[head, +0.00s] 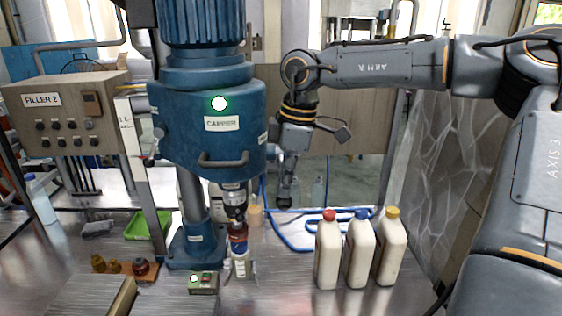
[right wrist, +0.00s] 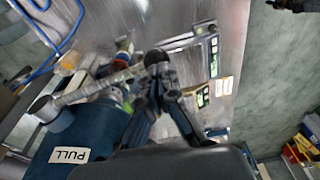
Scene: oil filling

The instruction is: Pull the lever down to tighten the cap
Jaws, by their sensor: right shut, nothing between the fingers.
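The blue capper (head: 215,122) stands in the middle of the head view, with a lit green lamp on its front. A bottle (head: 238,243) stands upright under its capping head (head: 232,197); the cap is hard to make out. In the right wrist view a metal lever (right wrist: 95,88) reaches from a round hub beside the PULL label (right wrist: 70,155) to a dark ball knob (right wrist: 157,57). My right gripper (right wrist: 163,82) is shut and empty, its fingertips close to the knob. It also shows in the head view (head: 285,192), right of the capper. I cannot tell whether it touches the knob.
Three cream bottles with red, blue and yellow caps (head: 358,250) stand on the metal table at right. A small button box (head: 203,283), a green tray (head: 148,224) and the filler box (head: 65,115) are on the left. The table's front right is clear.

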